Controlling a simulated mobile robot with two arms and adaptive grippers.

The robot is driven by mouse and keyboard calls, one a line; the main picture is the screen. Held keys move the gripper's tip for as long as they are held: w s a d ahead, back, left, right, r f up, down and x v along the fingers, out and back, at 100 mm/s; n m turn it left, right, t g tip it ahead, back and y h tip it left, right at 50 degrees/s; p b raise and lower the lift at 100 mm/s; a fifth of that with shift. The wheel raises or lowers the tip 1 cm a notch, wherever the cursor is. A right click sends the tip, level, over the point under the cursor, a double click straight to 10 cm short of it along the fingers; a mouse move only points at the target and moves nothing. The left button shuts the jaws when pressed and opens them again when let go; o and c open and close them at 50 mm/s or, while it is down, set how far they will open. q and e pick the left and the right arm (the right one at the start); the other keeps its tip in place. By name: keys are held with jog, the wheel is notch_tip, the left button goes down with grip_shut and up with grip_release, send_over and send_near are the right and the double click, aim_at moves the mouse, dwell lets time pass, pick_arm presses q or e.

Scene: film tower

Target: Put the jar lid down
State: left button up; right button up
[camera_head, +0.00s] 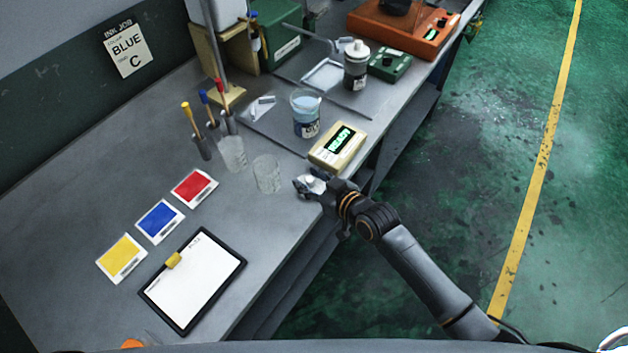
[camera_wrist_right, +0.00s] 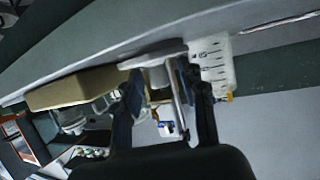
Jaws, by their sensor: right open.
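The pale grey jar lid (camera_wrist_right: 150,54), a flat disc with a knob, shows in the right wrist view, which is upside down. Its disc appears to lie flat on the bench top. My right gripper (camera_wrist_right: 166,92) is open, its fingers on either side of the lid's knob. In the head view, my right gripper (camera_head: 313,181) is low over the bench near its front edge, with a whitish part of the lid showing between the fingers. The jar of light blue ink (camera_head: 306,116) stands behind it on the bench, with no lid on it. My left gripper is not in view.
Another beaker (camera_head: 233,153), colour cards (camera_head: 158,221) and a clipboard (camera_head: 193,280) are farther left. Bare bench lies between the clipboard and the gripper.

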jog(key=b+v, duration=0.1)
jog(key=v, duration=1.1)
jog(key=s+d+f+m+g+h, duration=0.15)
jog(key=d+f, duration=0.25)
jog(key=f, duration=0.6)
jog(key=s+d+f+m+g+h, duration=0.1)
jog(key=s+d+f+h, duration=0.3)
jog(key=f, duration=0.6)
jog(key=s+d+f+m+g+h, duration=0.15)
jog(key=d+f, duration=0.35)
jog(key=f, duration=0.6)
jog(key=s+d+f+g, duration=0.1)
jog(key=s+f, duration=0.4)
jog(key=s, duration=0.5)
jog(key=s+d+f+m+g+h, duration=0.1)
jog(key=s+f+g, duration=0.1)
jog(key=s+f, duration=0.4)
jog(key=s+d+f+g, duration=0.1)
jog(key=s+f, duration=0.4)
jog(key=s, duration=0.8)
jog(key=shift+s+d+f+g+h, duration=0.3)
jog(key=shift+s+f+g, duration=0.1)
jog(key=shift+g, duration=0.4)
